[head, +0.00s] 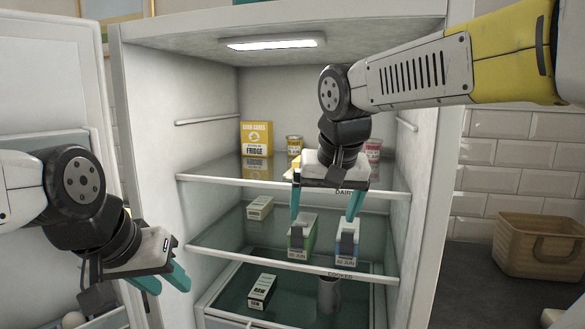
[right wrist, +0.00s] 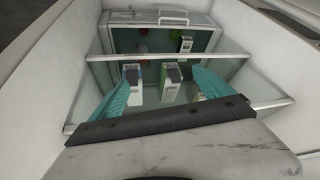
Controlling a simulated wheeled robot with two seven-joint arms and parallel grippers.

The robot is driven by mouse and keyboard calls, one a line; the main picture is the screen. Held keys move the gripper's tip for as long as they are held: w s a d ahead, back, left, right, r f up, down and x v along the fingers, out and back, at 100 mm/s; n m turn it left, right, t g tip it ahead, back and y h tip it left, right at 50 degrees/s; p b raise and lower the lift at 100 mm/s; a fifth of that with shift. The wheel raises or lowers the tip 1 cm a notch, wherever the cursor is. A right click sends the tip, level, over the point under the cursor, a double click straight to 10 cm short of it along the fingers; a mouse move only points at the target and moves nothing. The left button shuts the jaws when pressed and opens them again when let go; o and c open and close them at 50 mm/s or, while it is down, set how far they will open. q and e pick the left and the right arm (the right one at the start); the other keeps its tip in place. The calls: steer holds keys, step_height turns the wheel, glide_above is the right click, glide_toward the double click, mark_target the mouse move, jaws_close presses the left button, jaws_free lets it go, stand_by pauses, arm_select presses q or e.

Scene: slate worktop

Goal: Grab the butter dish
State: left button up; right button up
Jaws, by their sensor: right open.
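I cannot clearly make out a butter dish in either view. A small yellow patch (head: 289,174) shows on the upper shelf, mostly hidden behind my right gripper; I cannot tell what it is. My right gripper (head: 325,208) is open and empty, pointing down in front of the shelves. Its teal fingers also show in the right wrist view (right wrist: 162,93), spread apart with nothing between them. My left gripper (head: 172,287) hangs low at the left by the open door, its fingers apart and empty.
The open fridge holds a yellow box (head: 256,138), jars (head: 374,150), a green carton (head: 302,238) and a blue carton (head: 347,243). The upper shelf edge (head: 230,181) is close to my right gripper. A wicker basket (head: 540,246) stands at the right.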

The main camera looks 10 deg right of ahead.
steer(key=w+a+r+m+h, duration=0.1)
steer(key=w+a+r+m, duration=0.15)
steer(key=w, duration=0.35)
steer(key=w+a+r+m+h, duration=0.1)
steer(key=w+a+r+h, duration=0.2)
steer(key=w, duration=0.4)
steer(key=shift+y, duration=0.6)
steer(key=w+d, duration=0.1)
steer(key=w, duration=0.1)
steer(key=w+d, duration=0.1)
steer(key=w, duration=0.2)
steer(key=w+d+r, duration=0.1)
steer(key=w+d, duration=0.1)
steer(key=w, duration=0.1)
steer(key=shift+w+d, duration=0.25)
steer(key=shift+w, duration=0.35)
steer(key=shift+w+d, duration=0.2)
steer(key=shift+w, duration=0.35)
steer(key=shift+w+x, duration=0.2)
steer(key=shift+x, duration=1)
steer(key=shift+w+d+f, duration=0.15)
steer(key=shift+w+f, duration=0.05)
steer(key=shift+r, duration=0.1)
steer(key=c, duration=1.9)
